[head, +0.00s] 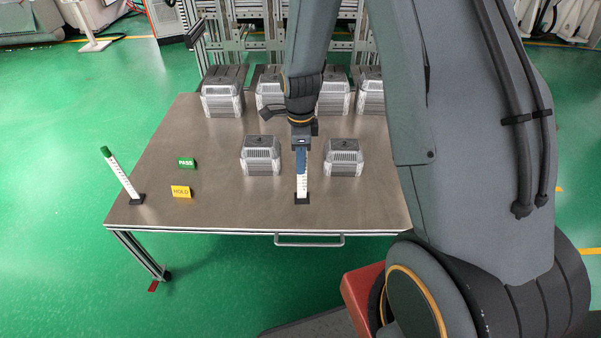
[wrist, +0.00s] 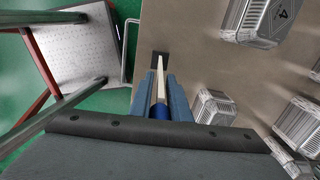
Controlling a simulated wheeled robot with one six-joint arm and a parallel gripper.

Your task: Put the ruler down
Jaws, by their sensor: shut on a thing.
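My gripper (head: 301,166) points down over the front middle of the table and is shut on a white ruler (head: 302,187) with dark marks. In the wrist view the ruler (wrist: 160,84) runs between the blue fingers, with a blue end near the palm. Its lower end is at a small black base (head: 302,200) on the table; I cannot tell whether it rests in it or just above. A second white ruler (head: 124,178) with a green top stands in another black base (head: 137,199) at the table's left front, slanting left in the picture.
Two silver foil-like containers (head: 261,155) (head: 343,157) flank my gripper, and several more (head: 222,93) stand in a back row. A green PASS sign (head: 186,162) and yellow HOLD sign (head: 181,191) stand at left. The table (head: 230,206) is bare between HOLD and the held ruler.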

